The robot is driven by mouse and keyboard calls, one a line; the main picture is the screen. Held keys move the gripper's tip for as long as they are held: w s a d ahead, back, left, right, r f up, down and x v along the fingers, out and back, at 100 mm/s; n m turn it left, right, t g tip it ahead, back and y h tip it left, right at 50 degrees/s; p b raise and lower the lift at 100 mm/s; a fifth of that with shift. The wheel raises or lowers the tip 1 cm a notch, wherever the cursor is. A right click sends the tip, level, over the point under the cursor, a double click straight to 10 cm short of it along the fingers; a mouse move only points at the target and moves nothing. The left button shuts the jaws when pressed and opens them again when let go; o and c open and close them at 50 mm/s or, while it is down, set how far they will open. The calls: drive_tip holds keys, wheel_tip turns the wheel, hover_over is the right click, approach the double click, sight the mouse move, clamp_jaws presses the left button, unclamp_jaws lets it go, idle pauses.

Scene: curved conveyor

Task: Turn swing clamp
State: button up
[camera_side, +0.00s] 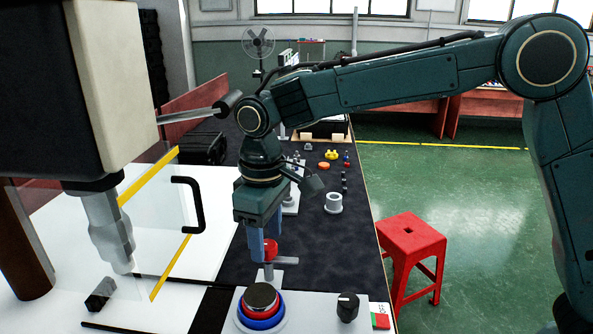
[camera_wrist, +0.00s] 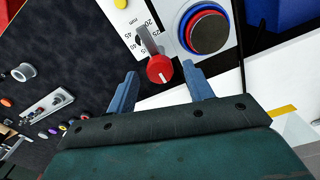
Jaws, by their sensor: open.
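The swing clamp, a red round knob with a grey arm, stands on a light base at the front of the dark bench; its red knob (camera_side: 269,248) shows just below my gripper (camera_side: 263,245) in the side view. In the wrist view the red knob (camera_wrist: 160,69) lies just ahead of the space between my two blue fingers. The clamp's grey arm points away from my gripper (camera_wrist: 160,88) there, over a printed mm scale. My gripper points down, open and empty. One finger partly overlaps the knob in the side view, so I cannot tell whether they touch.
A round button with red and blue rings (camera_side: 261,303) stands close beside the clamp, and a black dial (camera_side: 347,307) is to its right. A clear guard with a black handle (camera_side: 190,204) is on the left. Small parts and a white ring (camera_side: 333,202) lie farther back.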

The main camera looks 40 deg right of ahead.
drive_tip(key=shift+f, duration=0.45)
drive_tip(key=c, duration=1)
